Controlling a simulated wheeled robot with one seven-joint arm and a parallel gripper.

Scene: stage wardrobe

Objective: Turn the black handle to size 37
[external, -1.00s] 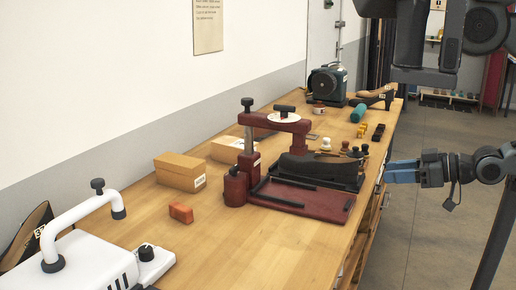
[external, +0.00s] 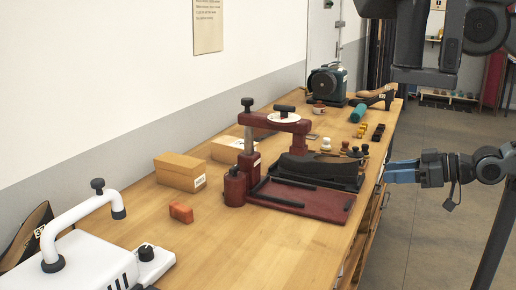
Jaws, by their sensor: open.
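A dark red press-like device (external: 300,203) stands on the wooden bench. A black handle (external: 284,108) sits on a white round dial (external: 284,118) at the end of the device's upper arm. The dial's markings are too small to read, so I cannot tell which size the handle points to. A dark curved form (external: 306,166) lies on the device below the arm. My gripper (external: 388,173), with blue fingers, is open and empty. In the picture it is right of the device, past the bench's front edge, and well apart from the handle.
A black knob (external: 247,103) tops the device's red post. Two cardboard boxes (external: 180,172) and an orange block (external: 181,212) lie to its left. Several small knobbed tools (external: 346,147) stand behind it. A white machine (external: 85,262) is at front left.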

